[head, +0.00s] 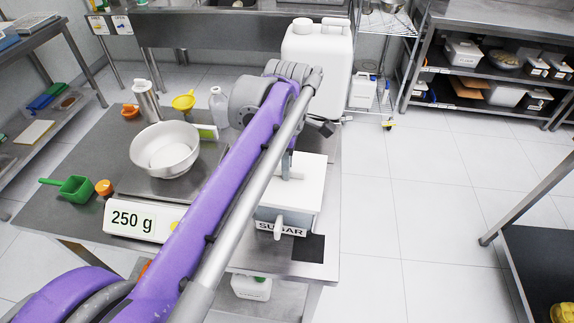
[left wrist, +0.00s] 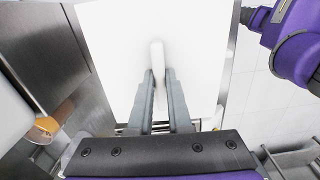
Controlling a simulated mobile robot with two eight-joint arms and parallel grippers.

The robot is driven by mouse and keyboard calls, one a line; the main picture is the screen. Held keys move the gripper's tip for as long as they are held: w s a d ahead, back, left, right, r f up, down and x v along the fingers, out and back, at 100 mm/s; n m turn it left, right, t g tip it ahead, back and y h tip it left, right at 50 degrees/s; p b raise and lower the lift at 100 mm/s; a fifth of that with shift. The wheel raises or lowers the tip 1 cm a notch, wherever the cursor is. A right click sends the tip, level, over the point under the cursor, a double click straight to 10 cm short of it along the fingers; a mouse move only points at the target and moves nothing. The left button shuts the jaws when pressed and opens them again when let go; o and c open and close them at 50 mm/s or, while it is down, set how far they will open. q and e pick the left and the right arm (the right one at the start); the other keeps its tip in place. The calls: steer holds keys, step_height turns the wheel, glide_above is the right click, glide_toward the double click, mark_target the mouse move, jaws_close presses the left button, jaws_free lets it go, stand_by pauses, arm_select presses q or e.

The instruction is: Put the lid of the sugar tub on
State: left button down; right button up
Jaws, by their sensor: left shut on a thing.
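The sugar tub (head: 284,229) stands at the right end of the steel table, with its SUGAR label facing me. Its flat white lid (head: 310,172) is over the tub and roughly level; I cannot tell whether it rests on the rim. My left gripper (head: 289,172) is above the lid, partly hidden by my purple arm. In the left wrist view, the gripper (left wrist: 159,82) is shut on the lid's upright white handle (left wrist: 157,57), and the lid (left wrist: 112,45) fills the middle. A pale handle-like piece (head: 279,225) shows at the tub's front. My right gripper is not seen.
A large white canister (head: 318,62) stands behind the tub. Open floor lies to the right.

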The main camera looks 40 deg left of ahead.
arm_select(q)
steer(key=shift+f+b, duration=0.5)
steer(key=shift+f, duration=0.55)
stand_by(0.4)
steer(key=c, duration=0.8)
jaws_free()
steer(key=shift+o, duration=0.2)
step_height(320, 180, up, 11)
steer(key=shift+p, duration=0.45)
steer(key=shift+s+f, duration=0.1)
